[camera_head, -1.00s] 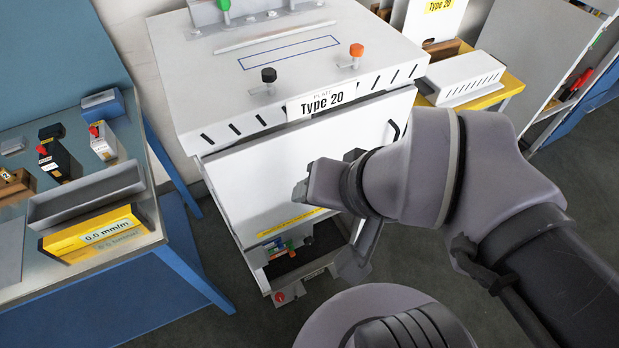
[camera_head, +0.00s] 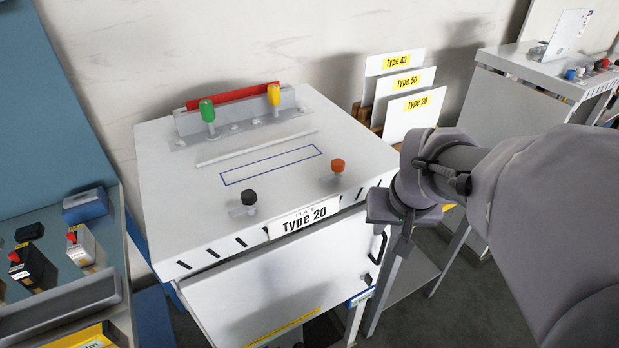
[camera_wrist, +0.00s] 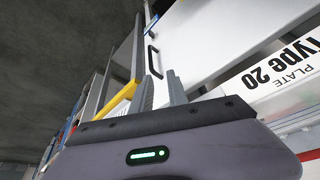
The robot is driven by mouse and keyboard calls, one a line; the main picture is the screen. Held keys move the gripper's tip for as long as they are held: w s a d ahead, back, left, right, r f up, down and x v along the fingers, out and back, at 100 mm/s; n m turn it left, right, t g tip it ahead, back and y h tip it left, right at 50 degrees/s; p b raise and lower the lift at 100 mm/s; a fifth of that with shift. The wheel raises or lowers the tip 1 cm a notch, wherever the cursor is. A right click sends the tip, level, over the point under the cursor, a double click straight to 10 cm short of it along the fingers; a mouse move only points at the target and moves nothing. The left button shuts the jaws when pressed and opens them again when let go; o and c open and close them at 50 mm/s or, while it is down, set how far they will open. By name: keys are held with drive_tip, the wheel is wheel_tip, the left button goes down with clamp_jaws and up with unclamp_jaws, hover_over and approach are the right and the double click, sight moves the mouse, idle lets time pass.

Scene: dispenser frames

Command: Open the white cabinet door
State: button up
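The white cabinet (camera_head: 250,200) stands in the middle of the head view, with a "Type 20" plate (camera_head: 303,219) on its front edge. Its white door (camera_head: 290,285) is below that plate, with a black handle (camera_head: 377,246) at the upper right. I cannot tell whether the door is fully closed. In the wrist view, the handle (camera_wrist: 153,62) is beyond the fingertips of my gripper (camera_wrist: 160,76), which are apart with nothing between them. The gripper looks clear of the handle. In the head view, the gripper is near the cabinet's front right corner, its fingertips unclear.
Knobs, including a black one (camera_head: 249,197) and an orange one (camera_head: 338,166), stand on the cabinet top. A workbench with devices (camera_head: 85,245) is at the left. Labelled plates (camera_head: 412,113) stand behind right. Another grey cabinet (camera_head: 515,110) is further right.

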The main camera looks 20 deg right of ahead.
sight(383, 248)
drive_tip(key=b+x, duration=0.2)
drive_tip(key=x, duration=0.4)
drive_tip(key=d+b+x, duration=0.1)
drive_tip(key=b+x, duration=0.2)
drive_tip(key=x, duration=0.2)
drive_tip(key=s+d+b+x, duration=0.1)
drive_tip(key=b+x, duration=0.1)
drive_tip(key=x, duration=0.4)
drive_tip(key=shift+d+f, duration=0.15)
drive_tip(key=shift+f, duration=0.15)
clamp_jaws()
idle(0.5)
